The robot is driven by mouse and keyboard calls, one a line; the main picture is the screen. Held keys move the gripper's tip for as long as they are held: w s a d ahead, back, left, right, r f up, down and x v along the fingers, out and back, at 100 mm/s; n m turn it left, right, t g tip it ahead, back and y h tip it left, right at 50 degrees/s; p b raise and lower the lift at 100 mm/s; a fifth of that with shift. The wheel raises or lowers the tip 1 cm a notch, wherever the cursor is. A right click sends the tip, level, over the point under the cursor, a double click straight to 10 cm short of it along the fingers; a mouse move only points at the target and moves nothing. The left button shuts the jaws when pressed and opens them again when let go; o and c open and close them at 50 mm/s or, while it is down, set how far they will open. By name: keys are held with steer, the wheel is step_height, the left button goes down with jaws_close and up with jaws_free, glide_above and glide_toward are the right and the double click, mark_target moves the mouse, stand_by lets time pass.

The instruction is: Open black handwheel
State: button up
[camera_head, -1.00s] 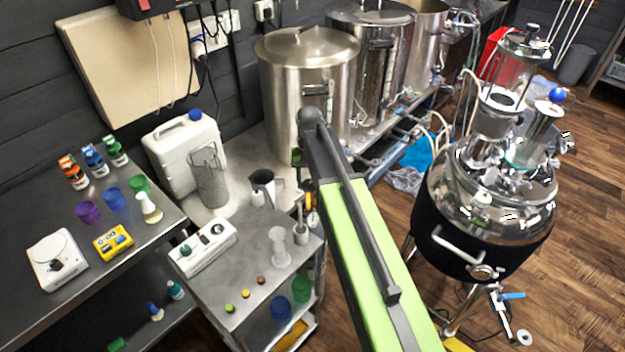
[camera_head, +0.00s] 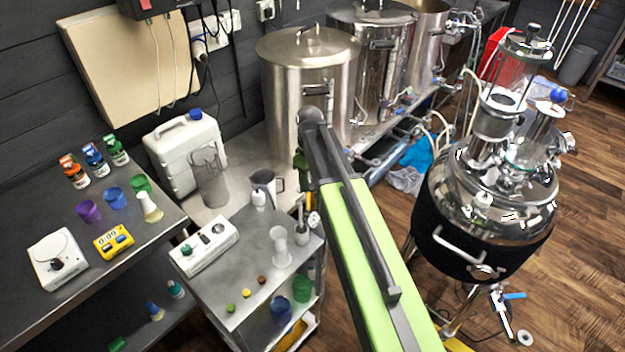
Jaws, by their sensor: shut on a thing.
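I cannot make out a black handwheel in the head view. My own green and black arm (camera_head: 365,240) runs up from the bottom edge to a dark rounded joint in front of the nearest steel kettle (camera_head: 285,90). A short dark green part of my arm (camera_head: 300,165) shows just left of and below that joint. My gripper is hidden, so its jaws and anything between them do not show. What lies directly behind the arm is also hidden.
A steel cart (camera_head: 255,265) with a white instrument (camera_head: 205,248) stands left of my arm. A left bench (camera_head: 140,225) holds bottles and cups. A black-jacketed vessel (camera_head: 470,230) stands at right.

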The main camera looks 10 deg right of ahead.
mark_target(310, 183)
steer(key=shift+s+n, duration=0.1)
steer(key=shift+n, duration=0.5)
steer(key=shift+d, duration=0.1)
steer(key=o, duration=1.3)
steer(key=shift+o, duration=0.2)
step_height(310, 183, up, 17)
steer(key=p, duration=1.7)
steer(key=shift+r, duration=0.2)
